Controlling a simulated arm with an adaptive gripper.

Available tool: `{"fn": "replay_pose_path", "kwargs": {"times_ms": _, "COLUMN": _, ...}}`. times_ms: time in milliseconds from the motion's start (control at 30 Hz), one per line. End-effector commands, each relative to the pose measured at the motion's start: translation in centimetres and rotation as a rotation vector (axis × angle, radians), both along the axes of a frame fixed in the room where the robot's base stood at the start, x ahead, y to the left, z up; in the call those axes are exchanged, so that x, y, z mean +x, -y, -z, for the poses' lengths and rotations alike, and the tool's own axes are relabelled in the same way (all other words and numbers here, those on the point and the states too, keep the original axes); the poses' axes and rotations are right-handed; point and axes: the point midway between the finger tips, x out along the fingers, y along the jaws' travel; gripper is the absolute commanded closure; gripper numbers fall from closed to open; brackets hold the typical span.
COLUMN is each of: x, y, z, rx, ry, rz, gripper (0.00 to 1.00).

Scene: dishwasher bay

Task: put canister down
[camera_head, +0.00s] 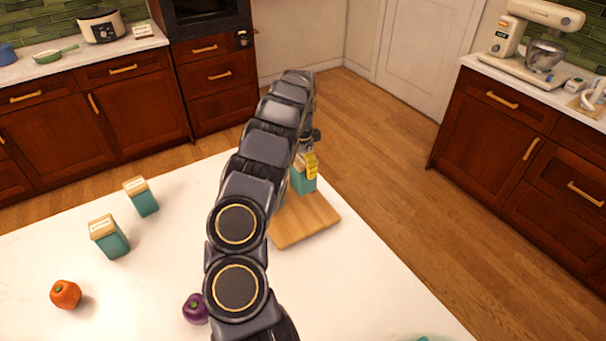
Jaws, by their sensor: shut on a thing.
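A teal canister (302,184) is at the far end of the wooden board (303,222), partly hidden by my arm and gripper. My gripper (311,164), with a yellow part showing, is shut on this canister near its top. The canister looks upright. I cannot tell whether its base touches the board or hangs just above it. Two similar teal canisters with light wooden lids stand on the white counter at the left, one farther (142,197) and one nearer (110,238).
An orange pepper-like vegetable (65,294) lies at the front left of the white counter (165,270). A purple one (196,308) lies beside my arm. A teal rim (430,338) shows at the bottom edge. The near part of the board is bare.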

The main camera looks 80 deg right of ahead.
Motion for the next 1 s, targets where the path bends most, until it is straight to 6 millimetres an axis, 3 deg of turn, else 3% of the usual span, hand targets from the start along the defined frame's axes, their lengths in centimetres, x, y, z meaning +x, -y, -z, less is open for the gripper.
{"fn": "replay_pose_path", "kwargs": {"times_ms": 300, "x": 0.1, "y": 0.4, "z": 3.6, "rx": 0.003, "ry": 0.0, "rz": -0.001, "gripper": 0.69}}
{"fn": "replay_pose_path", "kwargs": {"times_ms": 667, "x": 0.2, "y": 0.5, "z": 3.9, "rx": -0.001, "ry": 0.001, "rz": -0.001, "gripper": 0.69}}
{"fn": "replay_pose_path", "kwargs": {"times_ms": 700, "x": 0.1, "y": 0.5, "z": 3.9, "rx": -0.001, "ry": 0.001, "rz": 0.0, "gripper": 0.23}}
{"fn": "replay_pose_path", "kwargs": {"times_ms": 767, "x": 0.1, "y": 0.5, "z": 3.9, "rx": -0.001, "ry": 0.001, "rz": 0.0, "gripper": 0.0}}
{"fn": "replay_pose_path", "kwargs": {"times_ms": 1000, "x": 0.1, "y": 0.5, "z": 3.9, "rx": -0.001, "ry": 0.001, "rz": 0.0, "gripper": 0.0}}
